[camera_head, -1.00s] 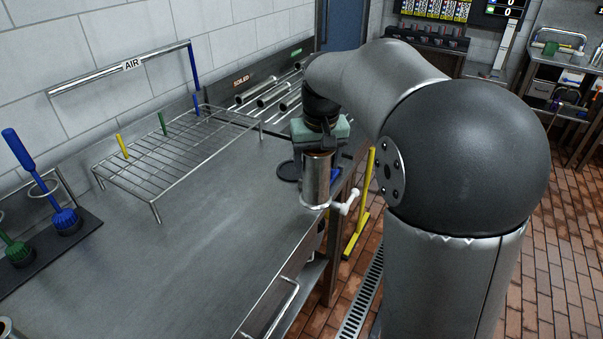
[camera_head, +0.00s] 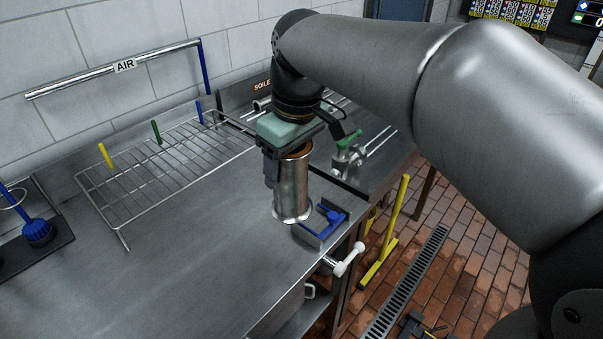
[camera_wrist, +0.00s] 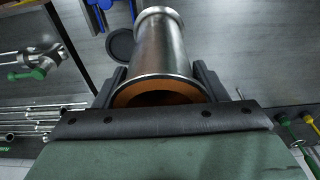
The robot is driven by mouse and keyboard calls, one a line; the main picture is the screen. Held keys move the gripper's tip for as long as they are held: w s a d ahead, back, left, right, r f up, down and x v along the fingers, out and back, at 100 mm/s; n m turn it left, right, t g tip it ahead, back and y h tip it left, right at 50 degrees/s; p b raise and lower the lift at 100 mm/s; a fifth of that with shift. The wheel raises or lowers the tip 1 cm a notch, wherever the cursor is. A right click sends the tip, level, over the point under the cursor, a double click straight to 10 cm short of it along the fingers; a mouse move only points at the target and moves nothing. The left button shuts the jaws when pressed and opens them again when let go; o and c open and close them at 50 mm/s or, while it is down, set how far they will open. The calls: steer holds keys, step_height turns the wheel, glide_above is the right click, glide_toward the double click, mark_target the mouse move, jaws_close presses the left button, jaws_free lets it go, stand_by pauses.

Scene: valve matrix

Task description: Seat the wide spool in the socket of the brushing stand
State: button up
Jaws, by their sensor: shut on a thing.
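The wide spool (camera_head: 293,190) is a shiny steel cylinder with a flared rim and an orange-brown inside at its near end. My gripper (camera_head: 284,158) is shut on its upper part and holds it roughly upright over the counter's right edge. In the wrist view, the two dark fingers of my gripper (camera_wrist: 160,82) flank the spool (camera_wrist: 160,52). A dark round disc (camera_wrist: 121,45) lies on the counter beside the spool in the wrist view. I cannot tell which part is the socket.
A wire rack (camera_head: 170,165) with coloured pegs stands at the back left. A blue brush (camera_head: 38,232) stands in a holder at far left. A valve with a green handle (camera_head: 348,140) lies behind the spool. The counter's middle is clear.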

steer(key=w+f+p, duration=0.2)
steer(key=w+f, duration=1)
steer(key=w, duration=0.1)
steer(key=shift+f, duration=0.3)
steer(key=shift+f, duration=0.25)
steer(key=o, duration=1.3)
steer(key=shift+r, duration=0.1)
